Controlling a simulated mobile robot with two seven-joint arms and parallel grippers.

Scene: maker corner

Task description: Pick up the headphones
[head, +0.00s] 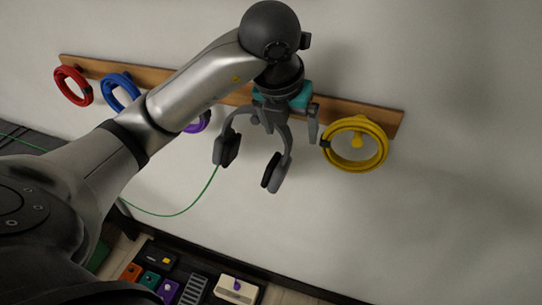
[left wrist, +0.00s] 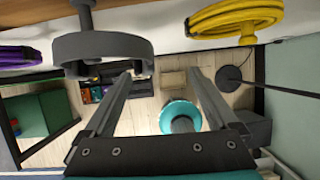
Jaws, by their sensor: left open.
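The dark grey headphones (head: 232,140) hang at the wall rail in the head view, with two black ear cups hanging down. Their band is partly hidden behind my left gripper. My left gripper (head: 292,120) is at the top of the headphones, its fingers apart. In the left wrist view, a grey curved part of the headphones (left wrist: 95,50) is at upper left, near the left fingertip. The space between the fingers of my left gripper (left wrist: 162,76) looks empty there. I cannot tell whether a finger touches the headphones. My right gripper is not in view.
A wooden rail (head: 360,113) on the wall carries a yellow coil (head: 378,158) close right of the gripper, and blue (head: 112,80) and red (head: 63,88) coils at left. A green cable (head: 180,212) hangs below. A dark tray of small coloured items (head: 167,290) is low down.

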